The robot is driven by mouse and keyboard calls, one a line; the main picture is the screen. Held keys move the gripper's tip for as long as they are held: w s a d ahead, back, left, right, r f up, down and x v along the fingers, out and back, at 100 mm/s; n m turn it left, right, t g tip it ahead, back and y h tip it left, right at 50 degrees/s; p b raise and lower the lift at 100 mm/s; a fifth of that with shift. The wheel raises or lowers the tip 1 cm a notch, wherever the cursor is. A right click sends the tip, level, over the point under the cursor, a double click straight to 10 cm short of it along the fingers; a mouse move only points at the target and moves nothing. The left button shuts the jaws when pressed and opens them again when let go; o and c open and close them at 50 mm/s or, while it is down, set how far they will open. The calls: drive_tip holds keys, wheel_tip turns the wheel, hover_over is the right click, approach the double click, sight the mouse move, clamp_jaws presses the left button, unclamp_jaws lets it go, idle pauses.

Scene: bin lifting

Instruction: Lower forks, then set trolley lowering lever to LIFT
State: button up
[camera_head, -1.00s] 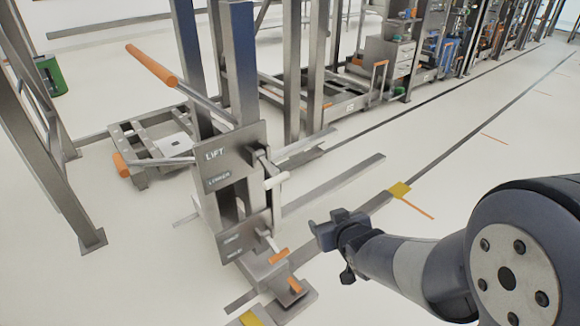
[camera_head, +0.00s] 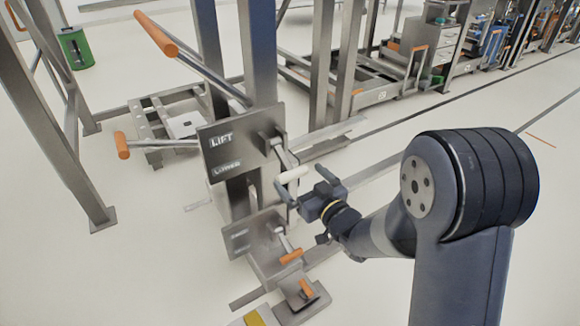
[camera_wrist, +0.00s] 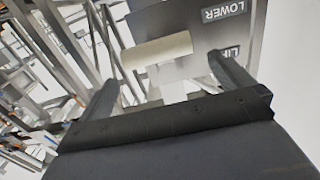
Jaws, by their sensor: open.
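The trolley (camera_head: 243,205) stands left of my arm, with a grey plate (camera_head: 232,143) marked LIFT above and LOWER below. Its lowering lever has a pale cylindrical handle (camera_head: 292,174) at the plate's right side, about level with the LOWER label. My gripper (camera_head: 306,188) is open, with its fingers reaching toward the pale handle. In the wrist view the handle (camera_wrist: 155,50) lies ahead, between the two finger directions (camera_wrist: 170,80). I cannot tell whether either finger touches it. The plate (camera_wrist: 200,30) appears upside down there. The forks cannot be clearly made out.
A long bar with an orange grip (camera_head: 155,33) rises from the trolley. Two small orange-tipped pedals (camera_head: 292,257) sit low in front. Steel posts (camera_head: 322,85) and racks stand behind. A green bin (camera_head: 75,47) is at far left. Floor at the right is clear.

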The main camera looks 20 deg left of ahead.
sight(290, 167)
drive_tip(key=b+x, duration=0.1)
drive_tip(key=x, duration=0.5)
drive_tip(key=shift+w+a, duration=0.15)
drive_tip(key=shift+a, duration=0.05)
drive_tip(key=shift+c, duration=0.3)
